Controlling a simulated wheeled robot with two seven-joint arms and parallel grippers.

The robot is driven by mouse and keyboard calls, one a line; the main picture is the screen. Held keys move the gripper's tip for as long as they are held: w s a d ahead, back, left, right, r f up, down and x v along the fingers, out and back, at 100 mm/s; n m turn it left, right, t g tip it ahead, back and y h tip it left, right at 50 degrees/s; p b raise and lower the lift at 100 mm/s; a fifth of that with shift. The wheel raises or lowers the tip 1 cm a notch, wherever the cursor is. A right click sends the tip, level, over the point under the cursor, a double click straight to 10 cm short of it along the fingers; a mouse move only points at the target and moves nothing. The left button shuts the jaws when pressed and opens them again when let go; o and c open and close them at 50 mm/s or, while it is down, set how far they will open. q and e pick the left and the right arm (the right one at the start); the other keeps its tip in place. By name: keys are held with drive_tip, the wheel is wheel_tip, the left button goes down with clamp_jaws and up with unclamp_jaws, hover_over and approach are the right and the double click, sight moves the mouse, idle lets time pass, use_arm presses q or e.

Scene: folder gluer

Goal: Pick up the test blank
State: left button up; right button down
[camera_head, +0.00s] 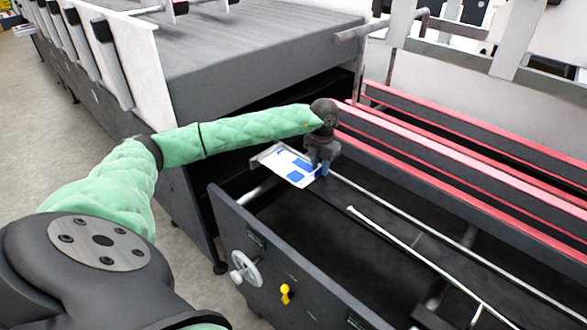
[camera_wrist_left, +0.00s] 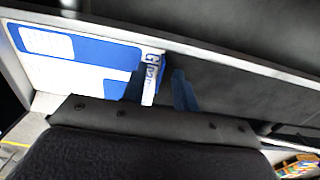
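The test blank (camera_head: 290,166) is a flat white and blue piece at the machine opening, near the picture's middle in the head view. In the left wrist view the blank (camera_wrist_left: 75,65) fills the upper left, and its lettered right end reaches between my fingers. My left gripper (camera_head: 322,170) points down at the blank's right end. In the left wrist view its two blue fingers (camera_wrist_left: 160,90) stand apart, one on each side of that end. A narrow gap shows beside the right finger. The fingertips' contact with the blank is not clear. My right gripper is in neither view.
Metal rods (camera_head: 400,242) and red-edged rails (camera_head: 450,150) run to the right. The grey machine bed (camera_head: 250,50) is behind my arm.

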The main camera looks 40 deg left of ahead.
use_arm(q)
clamp_jaws()
drive_tip(key=shift+r, duration=0.1)
